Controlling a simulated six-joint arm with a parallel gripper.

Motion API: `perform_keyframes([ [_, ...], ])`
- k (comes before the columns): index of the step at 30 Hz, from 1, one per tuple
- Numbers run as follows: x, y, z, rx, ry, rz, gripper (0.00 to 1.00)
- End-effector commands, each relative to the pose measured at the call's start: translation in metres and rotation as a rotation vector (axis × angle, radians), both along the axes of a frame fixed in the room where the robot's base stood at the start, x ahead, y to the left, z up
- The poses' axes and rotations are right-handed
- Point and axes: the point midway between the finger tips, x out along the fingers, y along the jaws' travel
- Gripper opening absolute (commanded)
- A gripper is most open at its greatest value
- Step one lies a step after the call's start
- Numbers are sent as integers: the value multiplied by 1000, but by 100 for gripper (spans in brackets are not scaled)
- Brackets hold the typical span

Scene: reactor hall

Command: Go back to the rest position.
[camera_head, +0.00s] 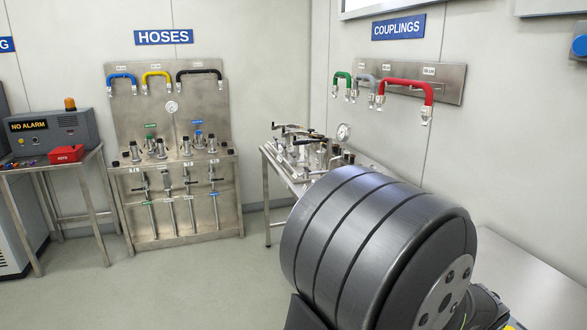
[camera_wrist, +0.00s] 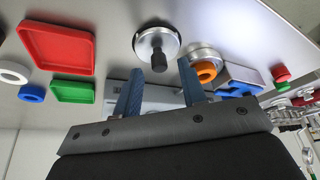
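My gripper (camera_wrist: 162,92) shows in the wrist view as two blue-grey fingers that stand apart, with nothing held between them. Beyond the fingertips is a light work surface (camera_wrist: 115,15). A round metal piece with a black knob (camera_wrist: 158,50) and a metal cylinder with an orange ring (camera_wrist: 207,71) show just beyond the fingers, apart from them as far as I can tell. In the head view, my own dark arm fills the lower right and the gripper is hidden.
The wrist view shows a red tray (camera_wrist: 60,45), a green tray (camera_wrist: 72,91), a white ring (camera_wrist: 12,72) and a blue block (camera_wrist: 240,75). The head view shows a hose panel (camera_head: 170,95), a bench with valves (camera_head: 290,170), a couplings rack (camera_head: 450,80) and free floor (camera_head: 200,285).

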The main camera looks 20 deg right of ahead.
Motion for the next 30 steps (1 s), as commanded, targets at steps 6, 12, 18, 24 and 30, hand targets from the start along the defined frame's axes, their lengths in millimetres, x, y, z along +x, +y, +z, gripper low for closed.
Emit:
perform_keyframes([
  [6,3,-4,21,-5,-2,1,38],
  [12,-23,1,47,-1,-2,-4,38],
  [18,-57,7,68,-1,-2,-5,38],
  [24,-91,13,88,0,-1,-4,38],
  [30,-108,15,102,5,1,-16,38],
])
